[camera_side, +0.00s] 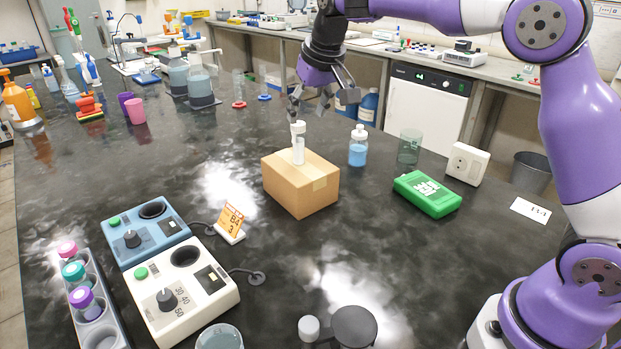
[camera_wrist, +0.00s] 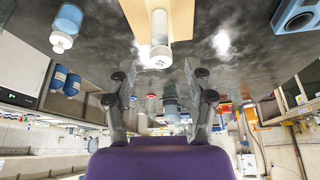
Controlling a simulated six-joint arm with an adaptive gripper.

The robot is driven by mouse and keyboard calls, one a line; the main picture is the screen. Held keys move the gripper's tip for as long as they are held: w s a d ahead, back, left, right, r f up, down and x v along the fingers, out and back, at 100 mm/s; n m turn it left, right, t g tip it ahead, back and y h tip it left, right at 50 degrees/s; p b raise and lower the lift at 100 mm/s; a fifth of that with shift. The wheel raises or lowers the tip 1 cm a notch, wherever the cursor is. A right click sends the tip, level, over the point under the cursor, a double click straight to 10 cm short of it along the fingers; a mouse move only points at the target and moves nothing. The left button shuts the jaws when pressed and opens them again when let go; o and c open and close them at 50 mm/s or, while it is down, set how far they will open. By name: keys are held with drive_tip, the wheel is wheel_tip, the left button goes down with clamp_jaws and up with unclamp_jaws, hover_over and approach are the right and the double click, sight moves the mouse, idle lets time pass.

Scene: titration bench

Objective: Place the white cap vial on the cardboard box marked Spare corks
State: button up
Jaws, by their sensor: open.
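The white cap vial (camera_side: 298,142) stands upright on top of the cardboard box (camera_side: 300,190) in the side view. In the wrist view the vial (camera_wrist: 160,40) shows with its white cap towards me, against the box (camera_wrist: 182,18). No marking on the box can be read from here. My gripper (camera_side: 311,108) is open and empty, just above and behind the vial's cap. In the wrist view the fingers of my gripper (camera_wrist: 160,82) are spread wide, with the cap beyond and between them, apart from both.
A bottle of blue liquid (camera_side: 358,147) and a clear beaker (camera_side: 409,146) stand right of the box. A green case (camera_side: 427,193) and a white socket box (camera_side: 466,163) lie further right. An orange sign (camera_side: 230,223) stands front left. The bench between them is clear.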

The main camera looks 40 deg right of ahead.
drive_tip(key=s+r, duration=0.4)
drive_tip(key=s, duration=0.7)
drive_tip(key=s+f+n, duration=0.1)
drive_tip(key=s+f, duration=0.2)
drive_tip(key=s, duration=0.4)
drive_tip(key=s+a+f+n+t, duration=0.1)
drive_tip(key=s+f, duration=0.2)
drive_tip(key=s, duration=0.3)
drive_tip(key=shift+s+y, duration=0.4)
